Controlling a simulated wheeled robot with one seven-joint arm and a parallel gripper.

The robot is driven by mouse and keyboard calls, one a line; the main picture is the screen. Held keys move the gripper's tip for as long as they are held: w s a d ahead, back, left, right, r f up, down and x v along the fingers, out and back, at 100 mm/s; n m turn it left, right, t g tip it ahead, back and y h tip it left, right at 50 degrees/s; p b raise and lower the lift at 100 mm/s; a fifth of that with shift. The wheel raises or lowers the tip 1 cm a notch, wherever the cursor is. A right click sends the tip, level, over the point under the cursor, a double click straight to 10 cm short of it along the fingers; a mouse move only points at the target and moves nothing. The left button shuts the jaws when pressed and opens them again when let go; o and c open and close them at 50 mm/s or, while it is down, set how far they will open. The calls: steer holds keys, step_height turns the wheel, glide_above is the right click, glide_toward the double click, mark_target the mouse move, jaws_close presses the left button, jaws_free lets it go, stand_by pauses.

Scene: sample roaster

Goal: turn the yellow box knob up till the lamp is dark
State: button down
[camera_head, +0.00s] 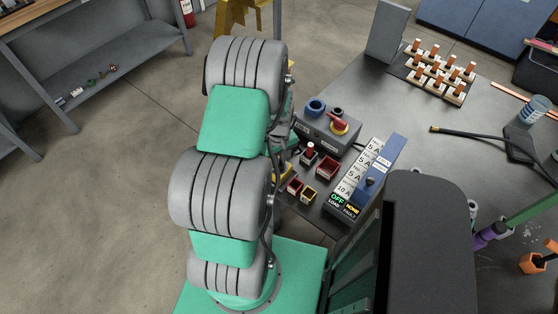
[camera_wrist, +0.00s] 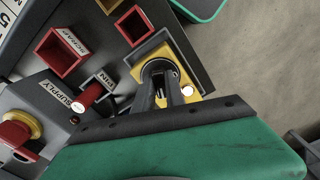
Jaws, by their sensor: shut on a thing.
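The yellow box (camera_wrist: 167,57) is in the middle of the wrist view, set in a dark grey panel. My gripper (camera_wrist: 160,76) reaches onto it with its two dark fingers close together, shut on its dark round knob (camera_wrist: 157,66), which the fingers mostly cover. A small lamp (camera_wrist: 187,91) on the yellow face, right of the fingers, looks bright white. In the head view, only a bit of the yellow box (camera_head: 286,172) shows beside my arm; the gripper, knob and lamp are hidden there.
A red PIN peg (camera_wrist: 89,94), a red SCRAP bin (camera_wrist: 62,52) and a grey SUPPLY box with a red-and-yellow switch (camera_wrist: 15,131) stand close by. In the head view, a panel with a blue slider (camera_head: 370,185) is right of the bins. A rack of orange-topped pegs (camera_head: 437,72) stands farther back.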

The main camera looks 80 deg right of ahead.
steer(key=m+b, duration=0.1)
steer(key=m, duration=0.3)
steer(key=shift+b, duration=0.4)
steer(key=m+b, duration=0.1)
steer(key=m, duration=0.2)
steer(key=shift+m, duration=1)
stand_by(0.3)
steer(key=c, duration=1.4)
jaws_free()
step_height(320, 180, up, 8)
steer(key=shift+f+b, duration=0.1)
steer(key=shift+b, duration=0.25)
